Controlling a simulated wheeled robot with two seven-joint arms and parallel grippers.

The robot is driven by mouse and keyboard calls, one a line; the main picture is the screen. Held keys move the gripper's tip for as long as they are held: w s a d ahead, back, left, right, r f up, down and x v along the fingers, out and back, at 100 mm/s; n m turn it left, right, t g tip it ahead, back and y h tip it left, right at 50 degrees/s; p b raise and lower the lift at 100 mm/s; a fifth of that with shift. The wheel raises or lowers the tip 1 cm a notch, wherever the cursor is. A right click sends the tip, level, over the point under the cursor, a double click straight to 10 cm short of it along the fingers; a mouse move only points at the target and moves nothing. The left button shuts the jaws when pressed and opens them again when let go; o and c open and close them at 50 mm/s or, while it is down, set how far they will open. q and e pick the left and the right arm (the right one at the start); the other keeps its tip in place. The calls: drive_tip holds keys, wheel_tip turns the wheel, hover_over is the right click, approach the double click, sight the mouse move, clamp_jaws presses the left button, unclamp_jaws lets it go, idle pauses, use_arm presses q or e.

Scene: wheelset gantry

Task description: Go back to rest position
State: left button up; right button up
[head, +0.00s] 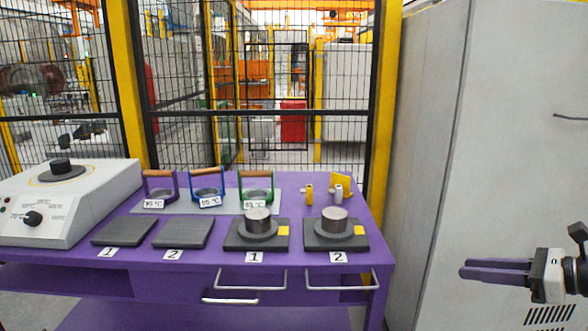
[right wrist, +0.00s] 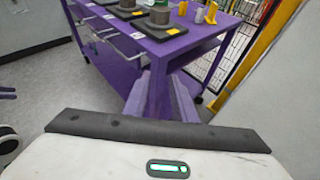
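My right gripper (head: 495,270) is at the lower right of the head view, off the right end of the purple table and in front of the grey cabinet. Its two purple fingers point left and are parted by a narrow gap with nothing between them. In the right wrist view the fingers (right wrist: 160,97) are also apart and empty, with a table leg seen behind them. My left gripper does not show in the head view. A small purplish piece at the left edge of the right wrist view is too cut off to identify.
The purple table (head: 190,262) carries a white heater unit (head: 110,205), handled rings, dark plates, two metal cylinders (head: 335,220) and small yellow and grey parts. Drawer handles (head: 250,284) stick out in front. The grey cabinet (head: 500,130) stands close on the right. A mesh fence (head: 260,80) stands behind.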

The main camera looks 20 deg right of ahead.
drive_tip(key=a+f+m+g+y+p, duration=0.1)
drive_tip(key=a+f+m+p, duration=0.1)
drive_tip(key=a+f+m, duration=1.15)
drive_tip(key=s+a+f+m+p, duration=0.1)
drive_tip(key=s+a+f+m, duration=0.25)
drive_tip(key=a, duration=0.35)
drive_tip(key=s+a+f+m+h+p, duration=0.1)
drive_tip(key=s+a+f+m, duration=0.1)
drive_tip(key=a+f+m, duration=0.4)
drive_tip(key=s+a+f+m, duration=0.1)
drive_tip(key=s+a+m, duration=0.15)
drive_tip(key=a, duration=0.45)
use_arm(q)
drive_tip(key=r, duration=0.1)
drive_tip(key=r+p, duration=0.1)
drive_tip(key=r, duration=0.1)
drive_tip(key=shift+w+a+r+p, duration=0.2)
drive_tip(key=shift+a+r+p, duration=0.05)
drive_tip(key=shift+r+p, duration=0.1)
use_arm(e)
drive_tip(key=s+a+f+m+g+h, duration=0.2)
drive_tip(key=s+m, duration=0.4)
drive_tip(key=m, duration=0.6)
drive_tip(key=shift+s+a+f+h, duration=0.3)
drive_tip(key=shift+s+f+h, duration=0.1)
drive_tip(key=shift+h, duration=0.3)
